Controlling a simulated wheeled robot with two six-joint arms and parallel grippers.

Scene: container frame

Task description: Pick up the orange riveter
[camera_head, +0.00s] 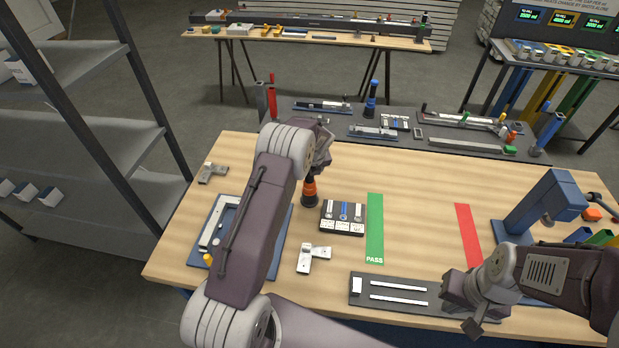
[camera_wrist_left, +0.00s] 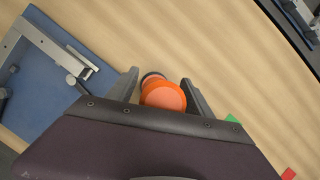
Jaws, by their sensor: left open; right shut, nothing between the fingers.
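The orange riveter (camera_head: 310,189) stands upright on the wooden table, with an orange band above a dark base. Its upper part is hidden behind my left gripper (camera_head: 318,165). In the left wrist view the riveter's round orange top (camera_wrist_left: 163,96) shows between the two open fingers of my left gripper (camera_wrist_left: 160,80), with a dark part behind it. Whether the fingers touch it I cannot tell. My right gripper (camera_head: 473,324) is shut and empty, near the table's front edge at the right.
Right of the riveter lie a black tray of small parts (camera_head: 343,230) and a green PASS strip (camera_head: 375,230). A metal bracket (camera_head: 313,258) lies in front. A blue fixture plate (camera_head: 203,252) is at the left, a blue press (camera_head: 545,203) at the right. A red strip (camera_head: 468,235) lies between.

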